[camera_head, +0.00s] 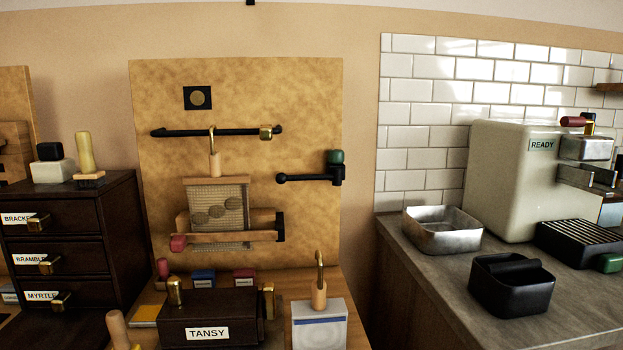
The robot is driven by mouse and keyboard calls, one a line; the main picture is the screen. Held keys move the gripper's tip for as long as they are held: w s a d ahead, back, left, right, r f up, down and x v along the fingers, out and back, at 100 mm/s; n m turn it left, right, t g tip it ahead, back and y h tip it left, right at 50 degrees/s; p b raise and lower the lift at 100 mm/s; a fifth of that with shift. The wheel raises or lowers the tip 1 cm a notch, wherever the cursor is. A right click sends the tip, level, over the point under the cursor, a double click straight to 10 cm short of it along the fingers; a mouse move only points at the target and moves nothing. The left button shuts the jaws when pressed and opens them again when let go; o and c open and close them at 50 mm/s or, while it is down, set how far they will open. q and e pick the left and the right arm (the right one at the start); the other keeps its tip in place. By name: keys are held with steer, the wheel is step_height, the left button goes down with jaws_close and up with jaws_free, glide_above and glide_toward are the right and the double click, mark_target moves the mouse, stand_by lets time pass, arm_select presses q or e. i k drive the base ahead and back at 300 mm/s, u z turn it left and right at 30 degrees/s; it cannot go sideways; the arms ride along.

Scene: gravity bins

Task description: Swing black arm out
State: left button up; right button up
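A short black arm (309,178) is on the right side of the tan board (300,85). It runs from a round black end on the left to a black bracket (336,178) with a dark green knob (335,157) on top. The arm looks roughly level and points left across the board; how far it stands out from the board is hard to tell. A longer black rod (185,133) with a brass block (265,132) is mounted higher up. Neither of my grippers shows in the head view.
A mesh panel (232,193) hangs by a hook from the rod, over a wooden rack. Below are a box labelled TANSY (175,334) and a white block (333,334) with a hooked handle. Dark drawers (75,215) stand left; a grey counter (430,285) with trays stands right.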

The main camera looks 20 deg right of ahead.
mark_target(336, 177)
steer(key=k, duration=0.5)
steer(key=z, duration=0.9)
steer(key=i, duration=0.75)
steer(key=u, duration=0.2)
